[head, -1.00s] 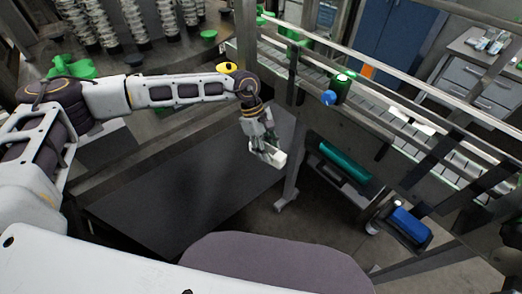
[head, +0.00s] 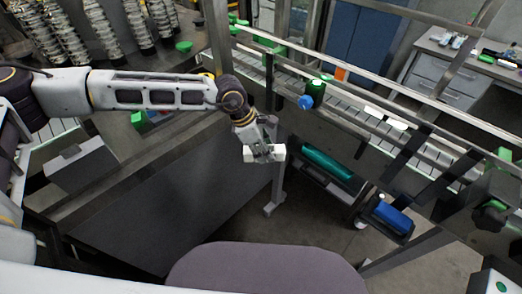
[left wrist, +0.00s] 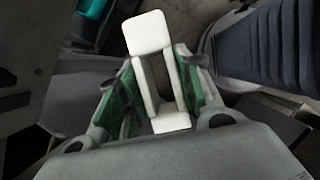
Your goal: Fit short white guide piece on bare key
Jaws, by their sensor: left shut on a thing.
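A short white guide piece (head: 264,153) is held in my left gripper (head: 262,150), in front of the conveyor frame and above the floor. In the left wrist view the white piece (left wrist: 147,34) sits between the green-lined fingers (left wrist: 155,88), with a white block end beyond them and another white part nearer the palm. The gripper is shut on it and nothing else touches it. A bare key cannot be made out in either view. My right gripper is not in view.
A teal roll (head: 327,163) and a blue roll (head: 394,218) sit below. A dark panelled bench (head: 150,195) stands left.

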